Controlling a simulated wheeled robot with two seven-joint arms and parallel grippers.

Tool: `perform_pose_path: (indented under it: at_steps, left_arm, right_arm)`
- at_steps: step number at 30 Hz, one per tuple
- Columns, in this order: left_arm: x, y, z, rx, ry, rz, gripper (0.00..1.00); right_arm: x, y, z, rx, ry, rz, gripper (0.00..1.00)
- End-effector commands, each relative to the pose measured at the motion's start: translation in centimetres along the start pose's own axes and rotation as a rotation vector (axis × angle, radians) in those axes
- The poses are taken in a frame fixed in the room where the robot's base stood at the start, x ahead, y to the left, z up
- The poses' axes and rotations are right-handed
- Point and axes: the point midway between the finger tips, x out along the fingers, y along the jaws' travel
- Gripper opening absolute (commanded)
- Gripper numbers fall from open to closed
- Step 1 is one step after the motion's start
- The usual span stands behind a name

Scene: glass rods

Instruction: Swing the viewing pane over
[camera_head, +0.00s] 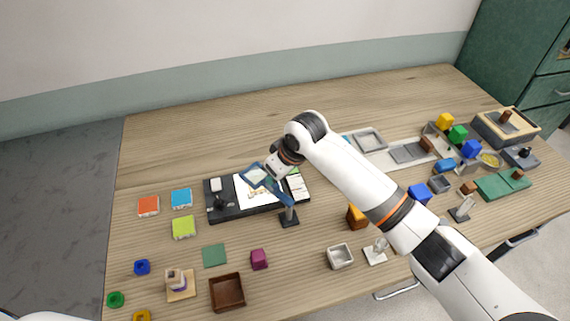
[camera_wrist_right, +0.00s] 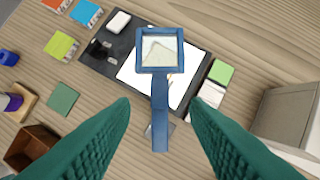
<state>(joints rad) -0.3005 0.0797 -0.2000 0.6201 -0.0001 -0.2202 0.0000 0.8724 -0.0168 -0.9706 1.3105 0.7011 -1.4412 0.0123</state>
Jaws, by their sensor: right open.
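The viewing pane (camera_head: 255,176) is a clear square in a blue frame with a blue handle, on a small dark stand (camera_head: 289,217). In the right wrist view the pane (camera_wrist_right: 160,50) lies over a white sheet (camera_wrist_right: 146,80) on a black board (camera_wrist_right: 108,60), with its handle pointing down the picture. My right gripper (camera_wrist_right: 160,108) is open, its two green fingers either side of the handle and apart from it. In the head view my right arm hides the gripper's fingers in part. My left gripper is not in view.
Orange, blue and lime blocks lie left of the board; a green square (camera_head: 214,255) and brown box (camera_head: 227,292) are in front. A grey tray (camera_head: 369,140) is behind my right arm. Many blocks and boxes crowd the right side. The back left of the table is clear.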

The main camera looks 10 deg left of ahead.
Motion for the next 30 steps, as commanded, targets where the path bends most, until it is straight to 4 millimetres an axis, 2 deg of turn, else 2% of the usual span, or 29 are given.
perform_pose_path:
  at_steps: [6, 12, 30]
  left_arm:
    - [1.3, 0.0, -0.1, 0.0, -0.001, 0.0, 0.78]
    - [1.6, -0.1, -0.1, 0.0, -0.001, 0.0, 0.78]
    - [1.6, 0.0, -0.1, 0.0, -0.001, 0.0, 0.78]
  right_arm:
    - [-4.2, 0.0, 0.0, -0.003, -0.004, -0.002, 0.42]
    - [-6.1, 0.0, 0.0, -0.001, -0.002, -0.002, 0.42]
    - [-6.1, 0.2, -0.2, 0.004, -0.004, 0.005, 0.42]
